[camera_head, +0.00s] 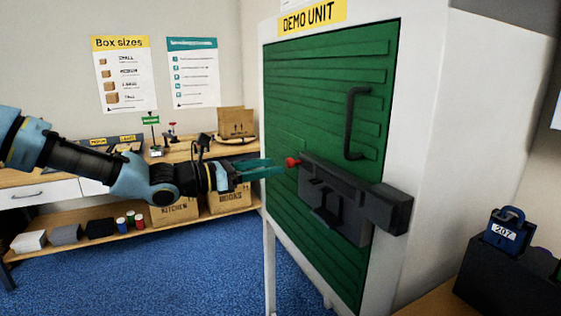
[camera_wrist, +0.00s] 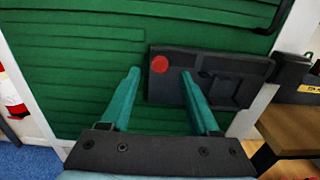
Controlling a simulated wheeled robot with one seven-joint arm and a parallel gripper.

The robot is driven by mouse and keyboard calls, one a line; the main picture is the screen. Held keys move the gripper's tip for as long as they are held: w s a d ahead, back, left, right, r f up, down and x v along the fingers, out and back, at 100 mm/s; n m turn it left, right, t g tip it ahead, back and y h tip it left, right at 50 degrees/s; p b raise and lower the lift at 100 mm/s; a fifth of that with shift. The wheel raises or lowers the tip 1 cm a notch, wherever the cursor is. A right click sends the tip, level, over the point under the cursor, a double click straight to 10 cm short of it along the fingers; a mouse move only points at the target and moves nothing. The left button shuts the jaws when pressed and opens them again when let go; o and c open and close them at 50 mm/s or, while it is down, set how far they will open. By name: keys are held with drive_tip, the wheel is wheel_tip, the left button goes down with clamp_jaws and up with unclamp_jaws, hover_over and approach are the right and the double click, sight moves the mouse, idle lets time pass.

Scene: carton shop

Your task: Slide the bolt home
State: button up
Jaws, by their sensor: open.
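The bolt is a dark grey latch (camera_head: 335,203) on the green door (camera_head: 320,120) of the unit marked DEMO UNIT. Its red knob (camera_head: 292,162) sticks out near the latch's left end. In the wrist view the red knob (camera_wrist: 159,64) shows at the left of the latch plate (camera_wrist: 222,70). The right end of the latch meets a dark block (camera_head: 389,207) at the door's edge. My gripper (camera_head: 278,168) is open, with its teal fingers pointing at the knob. In the wrist view its fingertips (camera_wrist: 161,72) lie either side of the knob; contact cannot be told.
A dark handle (camera_head: 352,124) stands out from the door above the latch. A shelf bench (camera_head: 90,220) with boxes is at the left. Blue carpet (camera_head: 200,270) is clear below my arm.

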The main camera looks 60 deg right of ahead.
sight(287, 163)
drive_tip(key=shift+p+x, duration=0.35)
drive_tip(key=shift+x, duration=1.55)
drive_tip(key=shift+c, duration=0.4)
clamp_jaws()
